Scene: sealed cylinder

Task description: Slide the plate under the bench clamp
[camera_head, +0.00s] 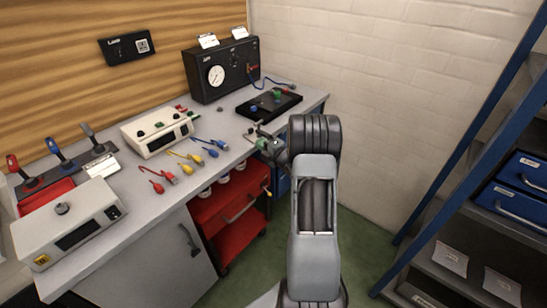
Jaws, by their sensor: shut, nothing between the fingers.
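A flat black plate-like base (281,104) lies on the back right of the bench, with a green part and a blue part on top. I cannot tell whether it is the task's plate. My gripper (259,138) is small in view at the bench's front edge, at the left end of my arm, and is shut and empty. Small grey and green parts show around it, and I cannot tell which belong to a clamp. The gripper is in front of the black base and apart from it. My arm hides part of the bench edge there.
A black gauge box (222,69) stands behind. A cream instrument (159,131), coloured cables and a second instrument (70,225) fill the bench to the left. A red drawer cart (229,207) stands below. A blue-framed shelf (470,130) is at right; green floor lies between.

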